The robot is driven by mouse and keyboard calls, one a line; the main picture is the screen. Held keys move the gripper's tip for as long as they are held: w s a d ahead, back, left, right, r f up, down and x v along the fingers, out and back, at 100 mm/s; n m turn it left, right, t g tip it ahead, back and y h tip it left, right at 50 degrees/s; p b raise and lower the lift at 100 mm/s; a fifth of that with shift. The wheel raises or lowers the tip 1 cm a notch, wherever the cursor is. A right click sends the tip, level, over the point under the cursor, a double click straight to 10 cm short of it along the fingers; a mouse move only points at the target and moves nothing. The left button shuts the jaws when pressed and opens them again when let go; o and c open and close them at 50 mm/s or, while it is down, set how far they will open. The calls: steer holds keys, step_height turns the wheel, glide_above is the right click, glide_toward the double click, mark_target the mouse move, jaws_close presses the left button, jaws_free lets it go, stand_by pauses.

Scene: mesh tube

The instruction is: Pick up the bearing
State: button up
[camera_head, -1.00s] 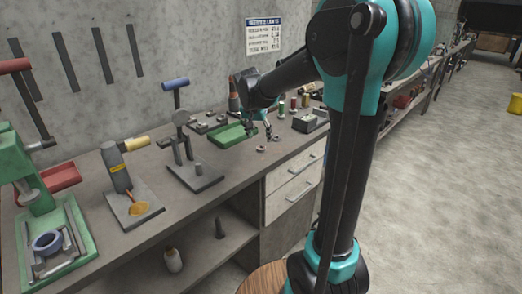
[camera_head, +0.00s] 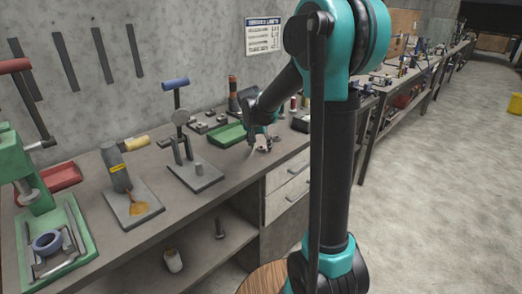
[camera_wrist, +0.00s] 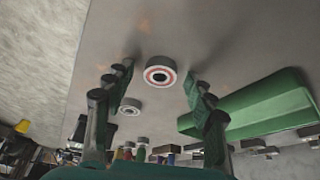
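The bearing (camera_wrist: 160,73), a small round ring with a red band and dark centre, lies flat on the grey bench top. In the wrist view it appears between the tips of my gripper (camera_wrist: 159,77), with a gap on each side. The gripper is open, its two green-padded fingers apart and nothing held. In the head view my gripper (camera_head: 261,147) points down at the bench near its front edge, and its fingers partly hide the bearing. A second, grey ring (camera_wrist: 130,106) lies nearby, beside the left finger in the wrist view.
A green tray (camera_wrist: 262,105) lies beside the right finger in the wrist view; it also shows in the head view (camera_head: 229,134). A gauge stand (camera_head: 195,174) stands left along the bench (camera_head: 222,192). Several small coloured items stand beyond the rings in the wrist view.

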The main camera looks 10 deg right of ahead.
steer(key=c, duration=1.1)
steer(key=shift+c, duration=0.2)
